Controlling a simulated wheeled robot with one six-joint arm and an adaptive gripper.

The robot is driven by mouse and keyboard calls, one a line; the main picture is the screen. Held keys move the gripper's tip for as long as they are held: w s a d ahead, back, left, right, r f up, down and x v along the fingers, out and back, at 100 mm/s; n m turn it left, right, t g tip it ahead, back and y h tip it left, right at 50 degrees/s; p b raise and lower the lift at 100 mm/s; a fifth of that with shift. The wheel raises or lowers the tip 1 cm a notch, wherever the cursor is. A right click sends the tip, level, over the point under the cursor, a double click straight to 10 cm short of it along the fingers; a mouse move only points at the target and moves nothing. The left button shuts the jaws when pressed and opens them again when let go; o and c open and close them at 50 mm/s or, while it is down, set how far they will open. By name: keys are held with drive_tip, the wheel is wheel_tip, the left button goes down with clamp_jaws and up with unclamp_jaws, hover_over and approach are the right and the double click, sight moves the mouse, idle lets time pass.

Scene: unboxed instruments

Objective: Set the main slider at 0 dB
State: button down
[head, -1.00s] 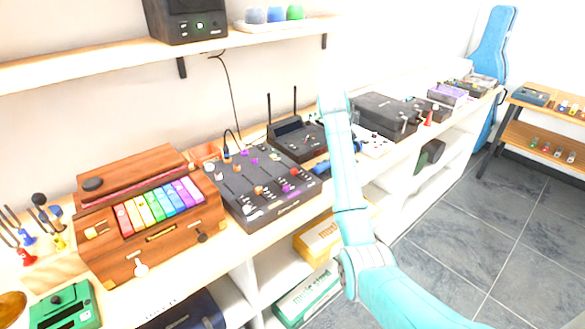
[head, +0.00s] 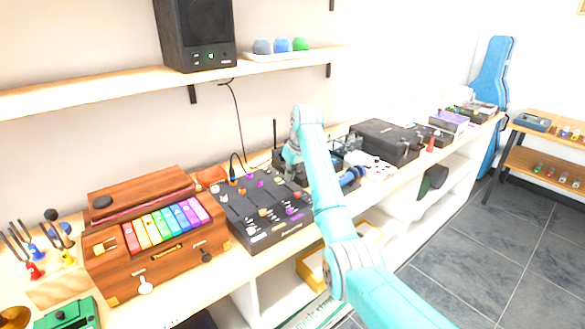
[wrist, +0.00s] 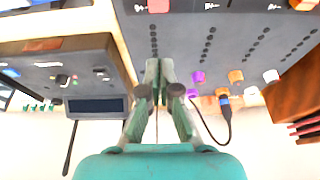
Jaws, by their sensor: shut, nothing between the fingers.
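The dark grey mixer (head: 268,238) stands on the bench right of the wooden keyboard box. Several coloured slider caps and knobs show on its top. In the wrist view the mixer panel (wrist: 225,45) fills the upper right, with dotted slider scales. A red slider cap (wrist: 158,6) sits at the top edge, in line with the scale nearest my gripper. I cannot read which slider is the main one or where 0 dB is. My gripper (wrist: 158,68) is shut and empty over the mixer's back edge, near the end of that scale. Contact cannot be told.
A dark device with a display (wrist: 95,105) and antennas stands close beside the mixer. A plugged cable (wrist: 225,118) rises at the mixer's back. The wooden keyboard box (head: 165,250) is on the left. A wall shelf with a black speaker (head: 197,35) hangs above.

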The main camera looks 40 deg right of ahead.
sight(293, 193)
drive_tip(key=x, duration=0.4)
drive_tip(key=shift+f, duration=0.1)
drive_tip(key=shift+s+d, duration=0.1)
drive_tip(key=shift+s, duration=1.9)
drive_tip(key=shift+s, duration=0.6)
